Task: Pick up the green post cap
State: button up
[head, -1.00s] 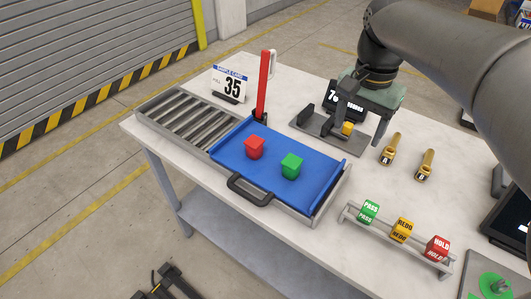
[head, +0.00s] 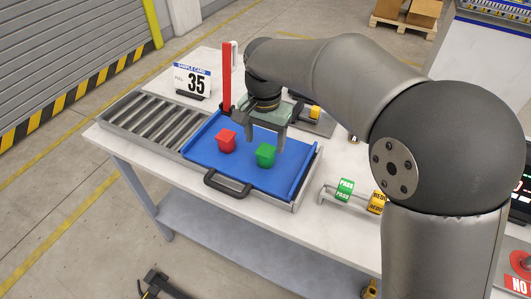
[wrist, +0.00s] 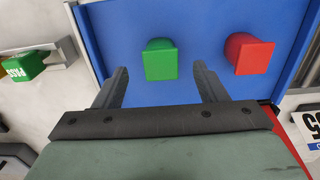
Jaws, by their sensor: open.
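The green post cap (head: 265,155) is a small green block on the blue tray (head: 202,153), to the right of a red cap (head: 226,141) in the head view. My gripper (head: 265,145) is open above the tray, close to the green cap on its far side. In the wrist view the green cap (wrist: 160,60) lies ahead of the gap between my two fingers (wrist: 160,78), with nothing held. The red cap (wrist: 247,54) stands outside the right finger. I cannot tell my gripper's exact height above the tray.
A red upright post (head: 227,77) and a sample card (head: 192,80) stand behind the tray. Rollers (head: 147,118) run to its left, and a black handle (head: 227,184) is at its front. A rack with a green PASS block (head: 344,190) is at right.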

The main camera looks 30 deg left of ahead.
aim_at(266, 149)
jog(key=shift+w+f+p, duration=0.15)
jog(key=shift+f+p, duration=0.1)
jog(key=shift+f, duration=1.1)
jog(key=shift+w+f+p, duration=0.15)
jog(key=shift+f+p, duration=0.1)
jog(key=shift+f, duration=1.05)
jog(key=c, duration=1)
